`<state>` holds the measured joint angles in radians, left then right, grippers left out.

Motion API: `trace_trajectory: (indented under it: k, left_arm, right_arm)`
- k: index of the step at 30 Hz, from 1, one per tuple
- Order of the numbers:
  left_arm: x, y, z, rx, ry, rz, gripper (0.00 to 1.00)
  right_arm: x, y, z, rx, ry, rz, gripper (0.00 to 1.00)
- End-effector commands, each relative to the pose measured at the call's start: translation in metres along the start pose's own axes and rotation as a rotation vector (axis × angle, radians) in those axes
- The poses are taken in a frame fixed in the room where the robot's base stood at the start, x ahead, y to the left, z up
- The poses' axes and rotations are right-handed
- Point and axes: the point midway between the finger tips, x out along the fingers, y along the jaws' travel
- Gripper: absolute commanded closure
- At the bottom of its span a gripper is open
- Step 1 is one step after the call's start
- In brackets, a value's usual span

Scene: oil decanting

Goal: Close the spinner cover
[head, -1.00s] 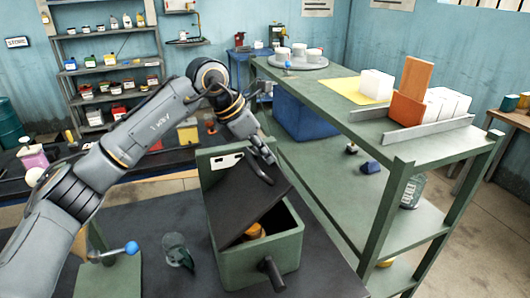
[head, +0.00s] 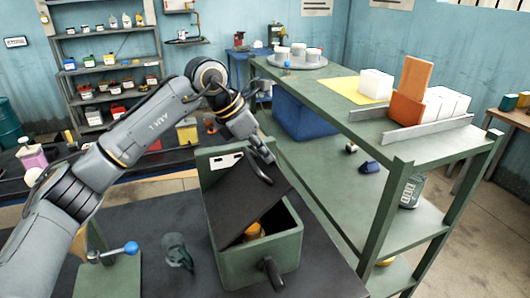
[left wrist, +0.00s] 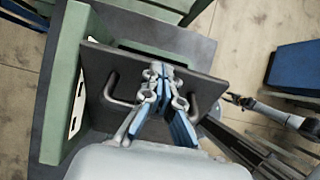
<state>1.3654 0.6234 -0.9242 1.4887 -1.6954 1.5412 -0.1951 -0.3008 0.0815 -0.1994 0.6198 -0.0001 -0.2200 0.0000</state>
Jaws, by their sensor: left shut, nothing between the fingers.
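The spinner (head: 262,262) is a green box on the dark bench, with a dark crank at its front. Its dark cover (head: 243,208) is tilted, partly open, leaving a gap at the right where an amber-topped thing (head: 253,231) shows inside. My left gripper (head: 266,157) is at the raised upper part of the cover, beside its bent handle.
A green press with a blue-knobbed lever (head: 130,248) and a dark glassy vessel (head: 177,251) stand left of the spinner. A green shelf table (head: 330,95) stands close on the right, with an orange block and white blocks on it. The bench front is clear.

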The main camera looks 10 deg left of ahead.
Motion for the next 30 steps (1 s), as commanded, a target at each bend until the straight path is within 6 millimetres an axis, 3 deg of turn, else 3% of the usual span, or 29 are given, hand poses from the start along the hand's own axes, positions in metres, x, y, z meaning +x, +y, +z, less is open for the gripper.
trace_trajectory:
  k: [7, 10, 18, 22, 26, 30]
  left_arm:
    - [-0.043, 0.003, 0.010, 0.003, -0.003, 0.002, 1.00]
    - [-0.056, 0.002, 0.019, 0.006, -0.006, 0.003, 1.00]
    - [-0.104, 0.002, 0.047, 0.003, -0.003, 0.001, 1.00]
    - [-0.116, 0.001, 0.054, 0.003, -0.001, -0.001, 1.00]
    - [-0.121, 0.004, 0.052, 0.037, -0.012, -0.004, 1.00]
    - [-0.125, 0.011, 0.030, 0.226, -0.070, -0.012, 1.00]
  right_arm:
    - [-0.023, -0.002, -0.004, 0.002, 0.002, -0.002, 0.60]
    - [-0.004, -0.002, -0.003, 0.002, 0.004, -0.003, 0.60]
    - [0.009, -0.005, -0.001, 0.002, 0.003, -0.005, 0.60]
    - [0.010, -0.004, -0.001, 0.002, 0.002, -0.004, 0.60]
    - [0.012, -0.003, -0.001, 0.001, 0.002, -0.003, 0.60]
    - [0.016, -0.003, 0.000, 0.001, 0.002, -0.003, 0.60]
